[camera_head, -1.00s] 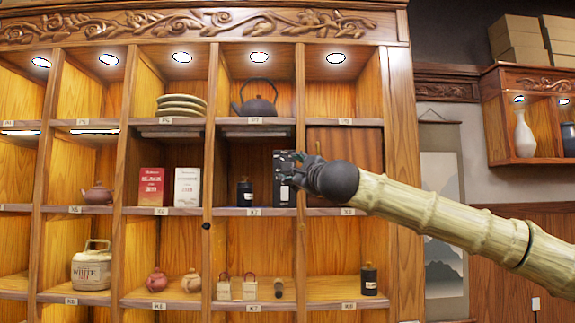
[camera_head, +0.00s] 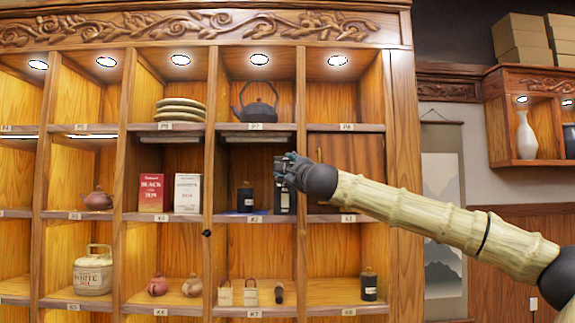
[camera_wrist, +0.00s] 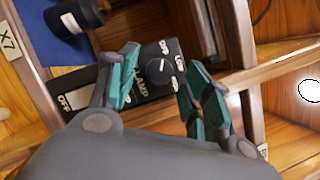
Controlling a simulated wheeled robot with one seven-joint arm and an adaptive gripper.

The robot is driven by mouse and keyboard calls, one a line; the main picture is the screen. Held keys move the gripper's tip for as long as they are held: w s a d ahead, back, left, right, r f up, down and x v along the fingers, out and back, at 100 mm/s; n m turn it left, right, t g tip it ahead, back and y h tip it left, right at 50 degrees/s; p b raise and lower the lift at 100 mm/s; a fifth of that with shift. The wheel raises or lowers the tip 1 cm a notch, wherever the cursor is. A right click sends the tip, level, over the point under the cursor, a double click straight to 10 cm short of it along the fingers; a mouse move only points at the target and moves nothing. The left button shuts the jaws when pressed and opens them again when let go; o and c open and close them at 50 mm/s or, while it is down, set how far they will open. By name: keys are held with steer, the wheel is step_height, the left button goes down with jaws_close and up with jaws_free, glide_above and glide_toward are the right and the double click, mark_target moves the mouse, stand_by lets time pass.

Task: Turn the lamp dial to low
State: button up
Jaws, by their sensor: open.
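The lamp control is a black box (camera_wrist: 150,93) marked LAMP, seen in the wrist view. Its round dark dial (camera_wrist: 160,72) has small white labels around it; I cannot tell clearly which one it points at.
A dark bottle (camera_head: 245,197) stands just left of the box in the same cubby, and also shows on blue cloth (camera_wrist: 70,48) in the wrist view. Wooden dividers and a shelf edge are close on the right. A teapot (camera_head: 255,104) stands on the shelf above.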

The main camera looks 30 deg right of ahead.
steer(key=shift+w+d+r, duration=0.1)
steer(key=shift+w, duration=0.25)
steer(key=c, duration=1)
steer(key=shift+f+m+b, duration=0.25)
steer(key=shift+m+b, duration=0.05)
steer(key=shift+b, duration=0.6)
steer(key=m+h+b, duration=0.2)
steer(key=m+b, duration=0.3)
steer(key=b, duration=0.3)
steer(key=m+h+b, duration=0.3)
steer(key=m+b, duration=0.2)
steer(key=b, duration=0.3)
steer(key=m+h+b, duration=0.2)
steer(key=m+b, duration=0.3)
steer(key=b, duration=0.3)
steer(key=shift+w+a+g+b, duration=0.15)
steer(key=shift+a+g+b, duration=0.1)
steer(key=shift+g+b, duration=0.05)
steer(key=shift+r+m+h, duration=0.2)
steer(key=shift+m+h, duration=0.1)
steer(key=shift+m, duration=0.2)
